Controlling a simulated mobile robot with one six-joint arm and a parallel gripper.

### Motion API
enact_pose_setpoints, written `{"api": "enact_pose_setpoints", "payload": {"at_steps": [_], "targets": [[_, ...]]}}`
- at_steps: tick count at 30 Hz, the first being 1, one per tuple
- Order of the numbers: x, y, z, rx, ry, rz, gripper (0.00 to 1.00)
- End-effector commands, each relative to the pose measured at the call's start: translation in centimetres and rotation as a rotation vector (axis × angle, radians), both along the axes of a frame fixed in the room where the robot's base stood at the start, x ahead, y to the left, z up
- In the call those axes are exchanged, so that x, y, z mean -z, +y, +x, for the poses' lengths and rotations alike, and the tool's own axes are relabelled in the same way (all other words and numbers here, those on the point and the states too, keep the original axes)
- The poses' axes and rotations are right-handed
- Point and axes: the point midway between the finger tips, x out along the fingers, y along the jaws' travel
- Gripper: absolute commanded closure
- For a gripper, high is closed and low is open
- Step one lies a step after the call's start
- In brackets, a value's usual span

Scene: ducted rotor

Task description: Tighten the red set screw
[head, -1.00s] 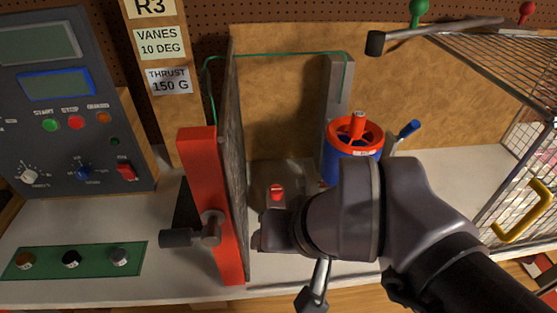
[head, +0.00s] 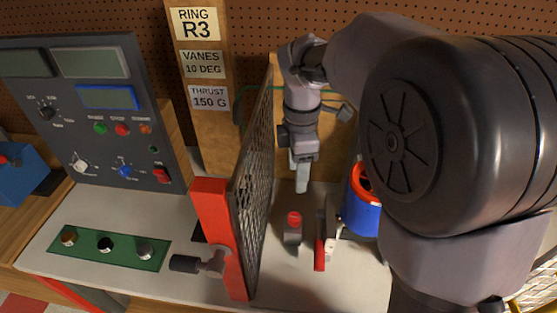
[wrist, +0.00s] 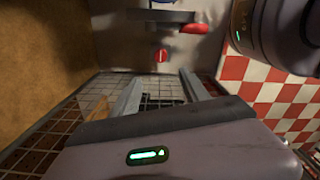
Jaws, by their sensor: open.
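A small red round head (head: 294,218), which looks like the set screw, sits on top of a small dark block on the bench. In the wrist view the red head (wrist: 162,56) shows a pale bar across it. It lies just beyond the fingertips, in line with the space between them. My gripper (head: 302,188) points down behind the red head in the head view, above the bench and apart from it. In the wrist view my gripper (wrist: 160,74) has its two fingers spread, with nothing between them.
A red-handled lever (head: 320,256) stands just right of the block. A blue duct with an orange-red rim (head: 362,205) is farther right, partly hidden by my arm. A mesh screen (head: 253,180) with a red post (head: 220,240) stands close on the left. A control panel (head: 100,110) is at far left.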

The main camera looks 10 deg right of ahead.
Motion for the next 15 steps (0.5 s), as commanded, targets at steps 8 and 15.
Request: {"api": "enact_pose_setpoints", "payload": {"at_steps": [8,15], "targets": [[9.1,0.0,-0.2,0.003,0.003,0.001,0.47],[14.8,0.0,-0.1,0.004,0.000,0.001,0.47]]}}
